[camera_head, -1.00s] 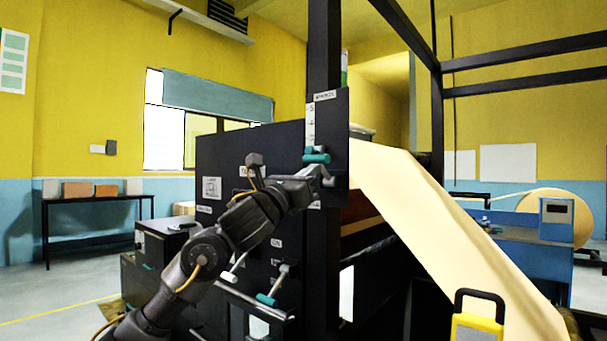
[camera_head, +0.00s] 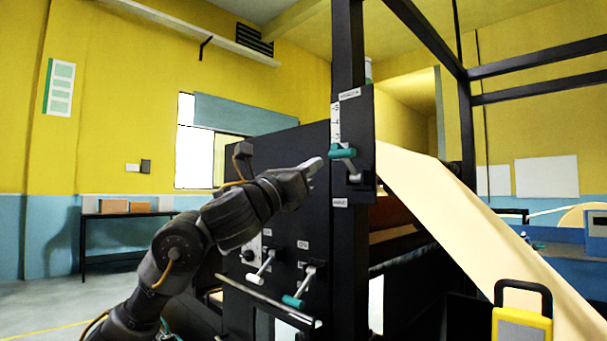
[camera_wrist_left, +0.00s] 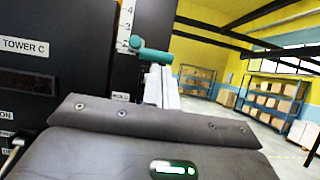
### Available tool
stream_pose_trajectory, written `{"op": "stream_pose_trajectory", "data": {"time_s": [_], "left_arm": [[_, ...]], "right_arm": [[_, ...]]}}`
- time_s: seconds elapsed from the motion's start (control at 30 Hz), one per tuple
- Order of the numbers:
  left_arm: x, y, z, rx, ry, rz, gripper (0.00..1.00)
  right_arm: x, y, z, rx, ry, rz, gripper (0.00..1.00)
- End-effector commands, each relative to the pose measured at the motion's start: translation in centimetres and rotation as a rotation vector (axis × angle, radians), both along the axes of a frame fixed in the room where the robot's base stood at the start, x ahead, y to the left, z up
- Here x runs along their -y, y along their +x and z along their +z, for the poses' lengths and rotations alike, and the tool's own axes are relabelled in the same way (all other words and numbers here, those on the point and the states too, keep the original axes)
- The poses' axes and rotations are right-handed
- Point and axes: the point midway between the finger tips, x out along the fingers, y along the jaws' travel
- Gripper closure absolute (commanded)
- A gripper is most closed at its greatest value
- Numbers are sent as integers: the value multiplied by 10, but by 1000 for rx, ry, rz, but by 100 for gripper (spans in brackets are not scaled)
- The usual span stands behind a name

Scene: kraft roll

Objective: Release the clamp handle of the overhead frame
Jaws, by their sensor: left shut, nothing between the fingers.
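The clamp handle (camera_head: 342,152) is a teal grip on a metal lever, mounted on the black upright of the overhead frame (camera_head: 348,60), beside a numbered white scale. It also shows in the left wrist view (camera_wrist_left: 152,55), just past my fingertips. My left gripper (camera_head: 316,166) is shut and empty. Its pale fingers point at the handle from the left and lie just short of it in the head view; whether they touch it is unclear. In the wrist view the fingers (camera_wrist_left: 162,84) cover part of the lever. My right gripper is not in view.
Two more levers, one white-tipped (camera_head: 262,268) and one teal-tipped (camera_head: 299,292), stick out of the black machine panel below my arm. A cream paper web (camera_head: 465,215) slopes down to the right. A yellow case with a black handle (camera_head: 521,328) stands at lower right.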

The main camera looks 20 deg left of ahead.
Motion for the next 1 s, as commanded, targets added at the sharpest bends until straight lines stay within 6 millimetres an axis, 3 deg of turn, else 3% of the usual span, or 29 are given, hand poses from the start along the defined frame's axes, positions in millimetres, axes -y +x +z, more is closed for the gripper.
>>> {"op": "stream_pose_trajectory", "data": {"time_s": [0.23,0.8,0.87,0.93,1.0], "left_arm": [[-5,-17,6,-1,2,-3,100],[-5,-17,4,-7,-1,-5,100],[-3,-13,-3,-23,-16,-12,100],[1,-3,-23,-65,-60,-33,100],[6,11,-57,-137,-137,-63,100]], "right_arm": [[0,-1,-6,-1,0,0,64],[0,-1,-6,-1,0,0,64],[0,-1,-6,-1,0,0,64],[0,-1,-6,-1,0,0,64],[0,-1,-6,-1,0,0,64]]}}
